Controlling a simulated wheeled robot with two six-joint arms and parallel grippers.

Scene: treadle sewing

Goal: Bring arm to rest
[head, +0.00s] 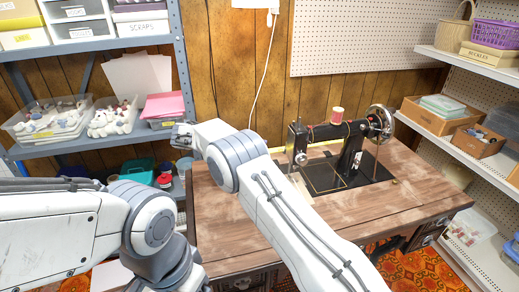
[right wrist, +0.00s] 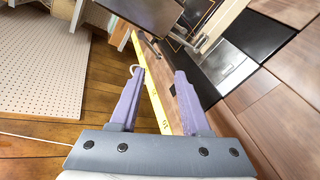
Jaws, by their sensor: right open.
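My right arm reaches up across the head view, over the left part of the wooden sewing table (head: 420,205). Its gripper is not clearly seen there. In the right wrist view my right gripper (right wrist: 159,76) has its two purple fingers apart, with no object held between them. A yellow measuring strip (right wrist: 151,92) runs behind the fingers along the table's back edge. A small pale loop shows by the left fingertip; I cannot tell what it is. My left arm comes in from the left, bent at the lower left, and its gripper is not in view.
A black sewing machine (head: 352,160) with a red spool (head: 337,115) stands on the table. A grey shelf (head: 90,46) with bins is at left, white shelves (head: 470,65) with boxes at right. A pegboard (head: 350,40) and a hanging white cord (head: 266,70) are behind.

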